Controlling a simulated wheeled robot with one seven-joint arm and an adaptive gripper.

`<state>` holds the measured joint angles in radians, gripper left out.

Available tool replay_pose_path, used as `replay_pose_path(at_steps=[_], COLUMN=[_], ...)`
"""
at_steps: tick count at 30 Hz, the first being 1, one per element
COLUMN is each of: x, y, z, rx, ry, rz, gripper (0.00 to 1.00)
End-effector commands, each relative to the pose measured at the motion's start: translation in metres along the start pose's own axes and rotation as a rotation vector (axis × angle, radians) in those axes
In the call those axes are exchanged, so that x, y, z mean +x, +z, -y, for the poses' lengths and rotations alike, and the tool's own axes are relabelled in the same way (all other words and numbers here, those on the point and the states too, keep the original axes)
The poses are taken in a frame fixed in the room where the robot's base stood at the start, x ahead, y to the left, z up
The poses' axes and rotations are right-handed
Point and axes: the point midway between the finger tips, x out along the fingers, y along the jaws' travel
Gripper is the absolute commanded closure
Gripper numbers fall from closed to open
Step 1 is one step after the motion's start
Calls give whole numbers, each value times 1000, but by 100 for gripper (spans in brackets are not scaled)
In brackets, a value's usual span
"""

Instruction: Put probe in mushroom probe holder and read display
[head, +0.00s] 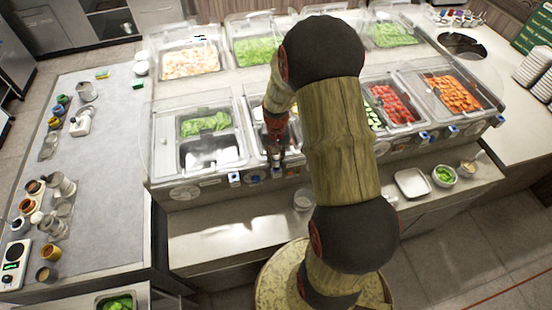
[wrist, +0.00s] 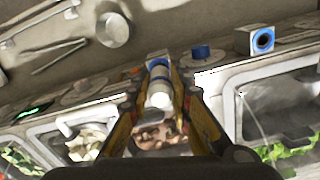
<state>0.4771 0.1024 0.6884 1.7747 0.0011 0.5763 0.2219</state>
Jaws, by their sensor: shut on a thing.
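A white, blue-banded cylinder, which looks like the probe (wrist: 159,92), sits between the fingers of my gripper (wrist: 160,88) in the wrist view. The fingers are shut on it. In the head view my gripper (head: 275,160) is low at the front edge of the food bar, partly hidden by my arm; the probe cannot be made out there. A white block with a blue ring (wrist: 263,40), perhaps a probe holder, stands right of the probe. A small green-lit display (wrist: 32,111) is at the left, too small to read. Which holder is for mushrooms cannot be told.
A well with brownish pieces (wrist: 155,134) lies beyond the fingers. A blue knob (wrist: 201,52) is close on the right. Clear lids and wells of greens (head: 205,123) and tomatoes (head: 392,103) line the bar. A white tray (head: 412,183) stands on the front ledge.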

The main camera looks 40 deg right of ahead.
Motion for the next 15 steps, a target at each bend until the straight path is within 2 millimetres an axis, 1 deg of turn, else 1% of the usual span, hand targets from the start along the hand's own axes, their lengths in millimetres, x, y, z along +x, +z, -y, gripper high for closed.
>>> replay_pose_path(at_steps=[15], x=[12], y=[0], z=[0], rx=[0], ry=[0], rz=[-1], gripper=[100])
